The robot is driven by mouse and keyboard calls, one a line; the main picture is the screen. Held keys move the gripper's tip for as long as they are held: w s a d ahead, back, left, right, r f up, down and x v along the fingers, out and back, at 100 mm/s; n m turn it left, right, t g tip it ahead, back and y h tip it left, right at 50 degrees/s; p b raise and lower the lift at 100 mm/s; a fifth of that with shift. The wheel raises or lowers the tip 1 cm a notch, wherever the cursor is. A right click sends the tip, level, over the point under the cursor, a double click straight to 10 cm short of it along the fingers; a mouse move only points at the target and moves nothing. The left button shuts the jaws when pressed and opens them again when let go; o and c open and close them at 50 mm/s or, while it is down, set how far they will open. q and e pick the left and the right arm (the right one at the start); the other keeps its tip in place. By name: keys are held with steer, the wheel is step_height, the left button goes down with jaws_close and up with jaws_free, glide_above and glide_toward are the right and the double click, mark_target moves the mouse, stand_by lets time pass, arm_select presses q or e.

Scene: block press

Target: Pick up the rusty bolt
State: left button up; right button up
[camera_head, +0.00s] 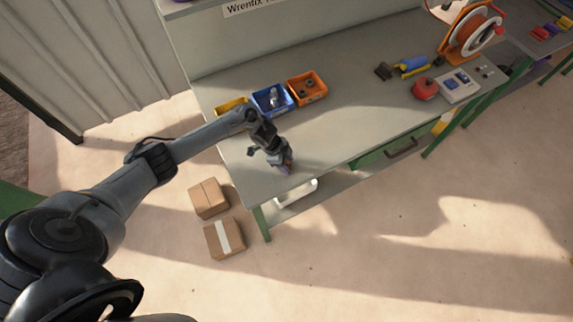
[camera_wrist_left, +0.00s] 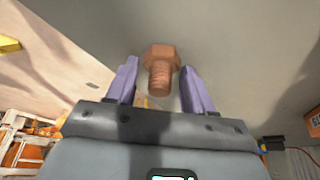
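The rusty bolt (camera_wrist_left: 160,68) is brown with a hexagonal head and shows in the left wrist view. It lies on the grey tabletop. My left gripper (camera_wrist_left: 160,75) has its two purple fingers apart, one on each side of the bolt, with narrow gaps in the picture. I cannot tell how far the bolt is beyond the fingertips. In the head view my left gripper (camera_head: 287,168) is low over the front left part of the workbench, and it hides the bolt there. My right gripper is not in view.
Yellow, blue (camera_head: 271,100) and orange (camera_head: 307,88) bins stand along the bench (camera_head: 350,125) behind the gripper. A red round object (camera_head: 425,88), a grey control box (camera_head: 459,85) and an orange reel (camera_head: 472,35) are farther right. The middle of the bench is clear. Two cardboard boxes (camera_head: 209,198) sit on the floor.

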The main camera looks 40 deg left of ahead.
arm_select(q)
steer(key=c, duration=0.7)
steer(key=shift+r, duration=0.15)
